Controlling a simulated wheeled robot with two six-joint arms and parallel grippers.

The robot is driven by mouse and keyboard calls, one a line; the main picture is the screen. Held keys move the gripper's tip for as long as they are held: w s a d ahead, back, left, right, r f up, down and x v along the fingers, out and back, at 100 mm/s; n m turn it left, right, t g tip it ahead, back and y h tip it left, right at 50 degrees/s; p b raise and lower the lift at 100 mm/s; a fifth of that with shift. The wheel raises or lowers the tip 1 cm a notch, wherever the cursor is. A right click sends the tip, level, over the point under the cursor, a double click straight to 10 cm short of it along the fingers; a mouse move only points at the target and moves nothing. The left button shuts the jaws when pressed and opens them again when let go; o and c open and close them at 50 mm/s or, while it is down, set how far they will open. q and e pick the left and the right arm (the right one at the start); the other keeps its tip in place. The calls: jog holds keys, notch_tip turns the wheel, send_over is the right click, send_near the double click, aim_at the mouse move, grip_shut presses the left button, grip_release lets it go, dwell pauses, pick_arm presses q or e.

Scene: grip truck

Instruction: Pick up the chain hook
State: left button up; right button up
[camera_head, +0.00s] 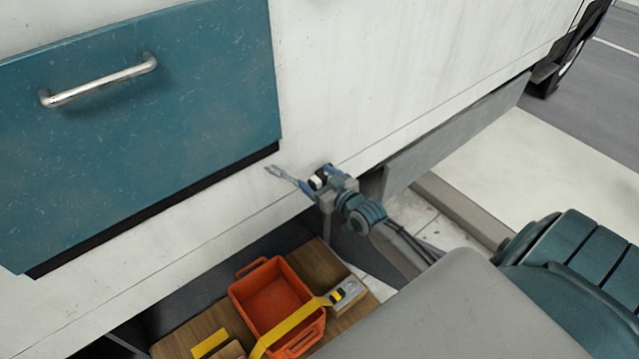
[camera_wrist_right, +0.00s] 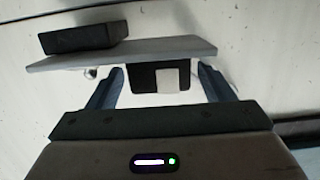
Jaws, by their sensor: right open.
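My right gripper (camera_head: 314,178) is in front of the white truck side, right of the teal panel's lower corner. In the right wrist view its two blue-grey fingers (camera_wrist_right: 160,84) stand wide apart, open. A small black-and-white piece (camera_wrist_right: 172,78) shows between them; I cannot tell whether it touches a finger. A thin grey forked piece (camera_head: 281,174) shows left of the gripper in the head view; I cannot tell what it is. I cannot clearly make out the chain hook. My left gripper is not in view.
The teal panel (camera_head: 190,110) has a metal handle (camera_head: 100,80). An orange crate (camera_head: 272,295) with a yellow strap sits below on wooden boards. In the right wrist view a grey ledge (camera_wrist_right: 185,48) with a dark block (camera_wrist_right: 85,37) is just ahead of the fingers.

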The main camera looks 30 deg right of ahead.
jog(key=shift+w+a+f, duration=0.1)
jog(key=shift+w+f, duration=0.2)
jog(key=shift+w, duration=0.6)
jog(key=shift+s+r, duration=0.1)
jog(key=shift+c, duration=0.2)
jog(key=c, duration=1.1)
